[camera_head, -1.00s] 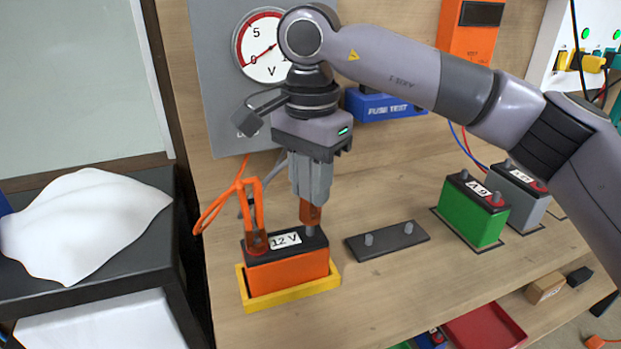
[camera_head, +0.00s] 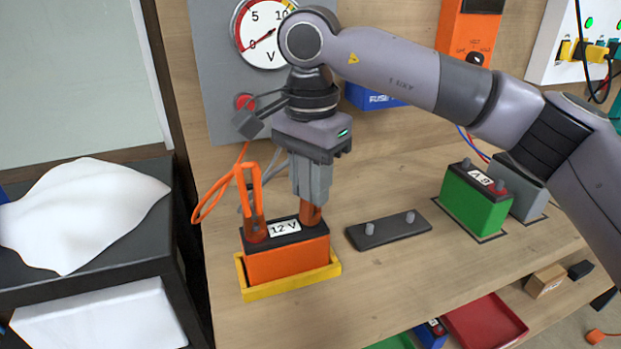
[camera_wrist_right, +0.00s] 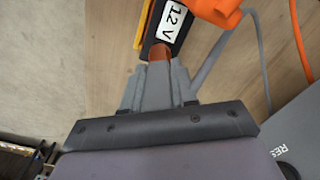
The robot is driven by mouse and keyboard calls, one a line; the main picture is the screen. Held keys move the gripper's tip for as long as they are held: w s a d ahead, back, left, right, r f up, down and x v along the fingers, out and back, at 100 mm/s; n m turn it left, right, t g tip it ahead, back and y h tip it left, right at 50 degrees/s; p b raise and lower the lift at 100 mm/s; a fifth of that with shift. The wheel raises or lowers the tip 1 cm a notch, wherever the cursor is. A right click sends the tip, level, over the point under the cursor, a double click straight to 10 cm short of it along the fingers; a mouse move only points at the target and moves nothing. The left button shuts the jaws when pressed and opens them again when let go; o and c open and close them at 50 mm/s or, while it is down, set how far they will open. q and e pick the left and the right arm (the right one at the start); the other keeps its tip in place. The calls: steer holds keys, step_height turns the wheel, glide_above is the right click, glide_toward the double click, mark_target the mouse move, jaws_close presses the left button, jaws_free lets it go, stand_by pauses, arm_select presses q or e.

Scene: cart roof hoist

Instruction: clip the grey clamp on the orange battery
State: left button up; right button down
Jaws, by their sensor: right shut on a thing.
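The orange battery (camera_head: 287,264), marked 12 V, stands in a yellow tray (camera_head: 292,287). An orange clamp (camera_head: 250,205) stands on its left, red-ringed terminal. My right gripper (camera_head: 311,190) points down over the battery's right end. It is shut on the grey clamp (camera_wrist_right: 185,84), which is mostly hidden among the grey fingers. The clamp's copper-brown jaws (camera_head: 311,214) reach the battery's black top, also in the right wrist view (camera_wrist_right: 160,52). The right post is hidden, so I cannot tell whether the jaws are around it. My left gripper is not in view.
A dark plate (camera_head: 388,232) with two posts lies right of the battery. A green battery (camera_head: 473,200) and a grey battery (camera_head: 526,190) stand farther right. A voltmeter (camera_head: 265,33) hangs behind, its needle near 0. Grey and orange cables run behind the battery.

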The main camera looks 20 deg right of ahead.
steer(key=shift+f, duration=0.15)
steer(key=c, duration=0.8)
jaws_free()
steer(key=shift+r, duration=3.6)
